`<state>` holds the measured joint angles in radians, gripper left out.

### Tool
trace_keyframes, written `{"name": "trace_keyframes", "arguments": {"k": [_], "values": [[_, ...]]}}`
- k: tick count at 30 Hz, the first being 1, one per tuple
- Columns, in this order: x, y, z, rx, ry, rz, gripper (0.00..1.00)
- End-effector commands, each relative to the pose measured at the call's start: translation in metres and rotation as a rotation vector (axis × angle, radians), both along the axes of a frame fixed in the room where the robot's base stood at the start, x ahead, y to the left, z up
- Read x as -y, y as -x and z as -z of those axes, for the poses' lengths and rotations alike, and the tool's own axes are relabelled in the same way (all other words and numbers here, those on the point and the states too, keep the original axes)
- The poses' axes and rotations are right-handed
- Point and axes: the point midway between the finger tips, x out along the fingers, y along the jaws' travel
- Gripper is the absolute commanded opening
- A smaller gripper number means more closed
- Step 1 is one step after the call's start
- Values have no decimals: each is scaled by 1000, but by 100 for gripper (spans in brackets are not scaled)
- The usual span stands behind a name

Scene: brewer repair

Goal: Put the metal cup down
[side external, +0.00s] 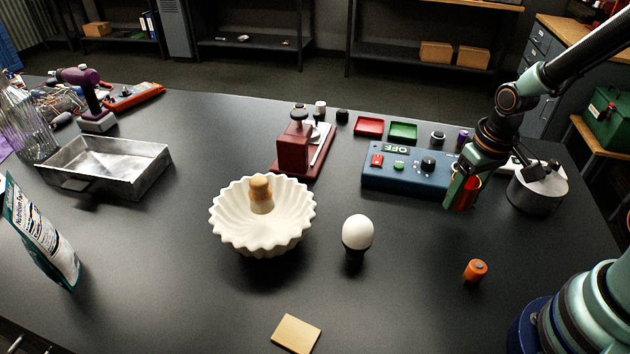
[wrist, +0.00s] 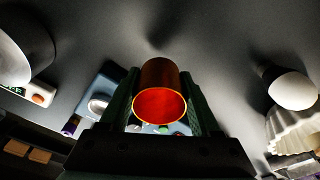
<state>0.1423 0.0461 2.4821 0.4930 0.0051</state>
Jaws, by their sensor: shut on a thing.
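The metal cup (side external: 468,193) is small, with a reddish inside and a golden rim. My gripper (side external: 463,188) is shut on it, with a green finger on either side. In the wrist view the cup (wrist: 160,98) sits between the two fingers of my gripper (wrist: 163,105), its opening facing the camera. In the side external view the cup is in front of the right end of the blue control box (side external: 405,170). I cannot tell whether its bottom touches the table.
A grey round device (side external: 537,190) stands close on the right. An orange cylinder (side external: 475,271) is in front of the cup. A white egg-shaped object (side external: 357,232) on a dark stand and a fluted white bowl (side external: 262,235) are further left. The black table (side external: 410,300) is clear between them.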

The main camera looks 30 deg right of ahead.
Motion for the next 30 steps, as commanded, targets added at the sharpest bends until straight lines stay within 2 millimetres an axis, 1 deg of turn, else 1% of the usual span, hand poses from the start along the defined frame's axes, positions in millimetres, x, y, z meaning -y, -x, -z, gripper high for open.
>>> {"name": "trace_keyframes", "arguments": {"k": [1,4,6,13,18,21,24,30], "values": [[0,2,10,-7,-1,0,7],[0,1,23,-5,-1,0,7],[0,1,29,-4,-1,0,7],[0,1,40,-3,0,0,7],[0,1,58,-5,-1,0,7],[0,1,66,-3,0,0,7],[0,0,70,-1,0,0,7],[0,0,69,1,0,0,7]]}}
